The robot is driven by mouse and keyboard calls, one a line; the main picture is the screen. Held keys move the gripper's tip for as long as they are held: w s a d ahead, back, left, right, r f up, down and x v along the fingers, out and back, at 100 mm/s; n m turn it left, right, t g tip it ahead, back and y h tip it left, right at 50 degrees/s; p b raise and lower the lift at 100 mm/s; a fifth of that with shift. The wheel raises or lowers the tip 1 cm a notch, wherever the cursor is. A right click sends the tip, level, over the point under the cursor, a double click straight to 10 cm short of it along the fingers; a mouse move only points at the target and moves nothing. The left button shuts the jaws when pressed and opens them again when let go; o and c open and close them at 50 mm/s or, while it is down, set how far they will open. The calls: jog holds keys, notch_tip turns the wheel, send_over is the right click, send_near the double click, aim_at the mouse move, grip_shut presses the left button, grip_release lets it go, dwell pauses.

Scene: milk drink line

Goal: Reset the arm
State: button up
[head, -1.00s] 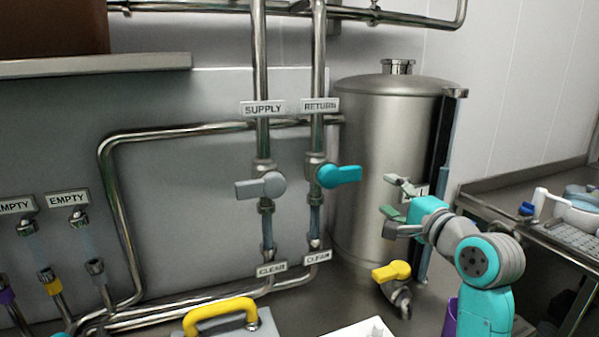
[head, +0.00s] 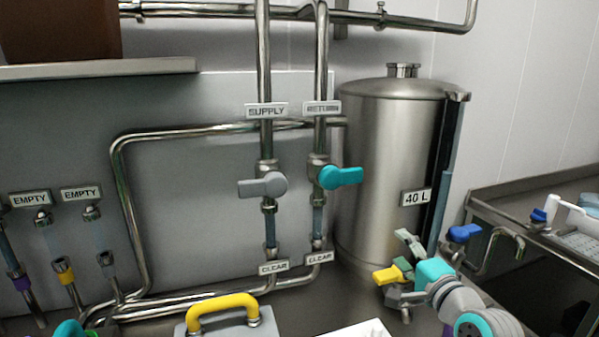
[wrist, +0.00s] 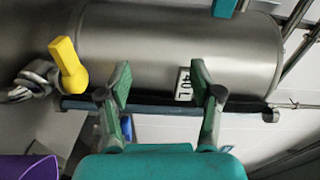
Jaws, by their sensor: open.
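My gripper (head: 406,259) is low at the right in the head view, in front of the base of the steel tank (head: 388,170). In the wrist view my gripper (wrist: 163,90) has its two green-padded fingers spread apart with nothing between them. The tank (wrist: 165,48) lies beyond the fingers there, with its 40 L label (wrist: 184,84) beside the right finger. The yellow tap handle (head: 391,275) is right by my gripper in the head view. In the wrist view the yellow handle (wrist: 68,64) is left of the fingers and apart from them.
A grey supply valve (head: 263,186) and a teal return valve (head: 340,177) sit on the wall pipes. A yellow-handled grey box (head: 222,312) stands at the front. A metal side counter (head: 520,200) is at the right. A blue-handled tap (head: 464,233) shows near my arm.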

jog(key=s+a+f+n+g+h, duration=0.15)
jog(key=s+f+n+h, duration=0.3)
jog(key=s+f, duration=2.05)
jog(key=s+a+n, duration=0.2)
jog(key=s+n, duration=0.7)
jog(key=s, duration=1.9)
jog(key=shift+f+n+g, duration=0.3)
jog(key=shift+n+g, duration=0.05)
jog(key=shift+s, duration=0.1)
